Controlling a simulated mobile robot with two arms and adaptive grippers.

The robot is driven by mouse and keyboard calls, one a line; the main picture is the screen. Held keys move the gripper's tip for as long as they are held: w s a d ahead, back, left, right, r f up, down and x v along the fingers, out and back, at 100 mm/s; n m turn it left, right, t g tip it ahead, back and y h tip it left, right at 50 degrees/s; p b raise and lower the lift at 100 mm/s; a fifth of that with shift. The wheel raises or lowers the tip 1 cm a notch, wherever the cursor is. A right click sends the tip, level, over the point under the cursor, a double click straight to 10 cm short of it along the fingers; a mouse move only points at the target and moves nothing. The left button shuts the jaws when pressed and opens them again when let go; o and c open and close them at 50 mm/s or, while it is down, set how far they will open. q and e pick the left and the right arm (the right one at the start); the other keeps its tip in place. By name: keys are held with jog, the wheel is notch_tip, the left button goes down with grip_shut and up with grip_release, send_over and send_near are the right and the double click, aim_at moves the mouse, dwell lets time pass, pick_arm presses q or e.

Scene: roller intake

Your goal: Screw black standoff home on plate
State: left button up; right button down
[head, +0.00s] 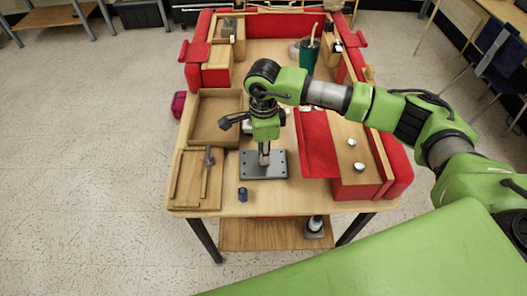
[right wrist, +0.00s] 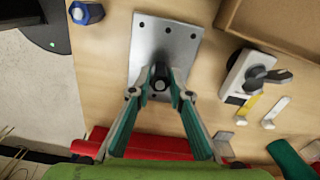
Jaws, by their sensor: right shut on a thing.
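The grey metal plate (head: 280,165) lies flat on the wooden table, with dark holes near its edges; it also shows in the right wrist view (right wrist: 185,42). My right gripper (head: 264,158) points down over the middle of the plate. In the right wrist view my right gripper (right wrist: 160,82) is shut on the black standoff (right wrist: 160,77), whose dark round end shows between the fingertips. Whether the standoff's lower end touches the plate is hidden. A dark blue hexagonal piece (head: 242,194) stands apart near the table's front edge and shows in the right wrist view (right wrist: 85,13).
A wooden tray (head: 238,142) and a wooden board with a tool (head: 208,160) lie left of the plate. A red panel (head: 317,150) and a wooden block with white knobs (head: 352,190) are on the right. A teal cup (head: 308,57) stands farther back.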

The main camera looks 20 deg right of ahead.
jog(key=shift+m, duration=0.4)
jog(key=shift+m, duration=2.3)
jog(key=shift+m, duration=2.2)
jog(key=m, duration=0.4)
jog(key=shift+m+p, duration=0.4)
